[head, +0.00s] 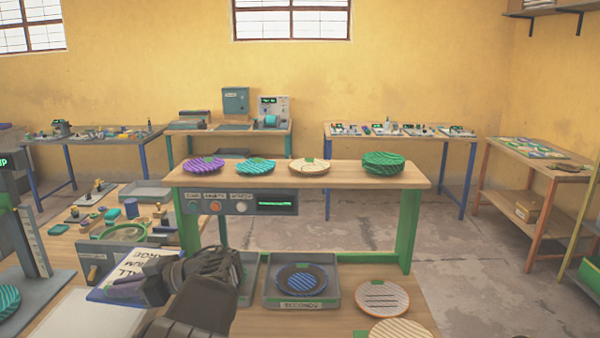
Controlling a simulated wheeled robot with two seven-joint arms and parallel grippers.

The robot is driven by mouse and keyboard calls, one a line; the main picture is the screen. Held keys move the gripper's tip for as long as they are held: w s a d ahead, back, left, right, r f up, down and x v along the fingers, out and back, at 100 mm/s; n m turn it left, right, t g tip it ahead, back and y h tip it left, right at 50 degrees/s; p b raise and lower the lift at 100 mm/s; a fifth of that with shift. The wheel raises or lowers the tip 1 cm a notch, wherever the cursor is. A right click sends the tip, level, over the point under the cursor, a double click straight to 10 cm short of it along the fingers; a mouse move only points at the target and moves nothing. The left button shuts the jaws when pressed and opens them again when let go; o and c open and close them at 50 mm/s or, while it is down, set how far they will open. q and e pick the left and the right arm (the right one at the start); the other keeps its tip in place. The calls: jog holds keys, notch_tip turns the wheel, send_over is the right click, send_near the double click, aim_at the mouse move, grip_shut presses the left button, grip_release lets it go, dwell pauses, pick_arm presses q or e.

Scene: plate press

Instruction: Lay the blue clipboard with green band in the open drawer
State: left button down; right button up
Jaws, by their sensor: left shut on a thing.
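The blue clipboard (136,265) carries a white sheet with large black printing and shows a green band along its top edge. It is tilted at the lower left of the head view. My left gripper (128,286) is shut on its right side. The clipboard is in front of a grey box-like part (93,256) with an olive handle, which looks like a drawer front. The clipboard and my arm hide part of it, so I cannot tell whether they touch. My right gripper is not in view.
Right of my left arm, a grey tray (332,297) labelled "SECONDS" holds a dark plate (301,278). Striped plates (382,298) lie beside it. A raised shelf (335,173) with several plates stands behind. A pale flat panel (85,316) lies at the near left.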

pick_arm(q)
jog(key=s+d+f+m+t, duration=0.1)
jog(key=d+f+m+t, duration=0.1)
jog(key=d+f, duration=0.3)
jog(key=s+d+f+m+t+h, duration=0.1)
jog(key=s+d+f+m+t, duration=0.1)
jog(key=d+f, duration=0.4)
jog(key=s+d+f+m+t+h, duration=0.1)
jog(key=s+d+f+m+t, duration=0.1)
jog(key=d+f, duration=0.4)
jog(key=shift+d+t, duration=0.6)
jog(key=shift+d, duration=0.7)
jog(key=shift+m+t+h, duration=0.6)
jog(key=shift+t, duration=0.1)
jog(key=s, duration=0.1)
jog(key=s+f, duration=0.1)
jog(key=s, duration=0.2)
jog(key=shift+s+d+f, duration=0.15)
jog(key=shift+d+f, duration=0.1)
jog(key=shift+f, duration=0.05)
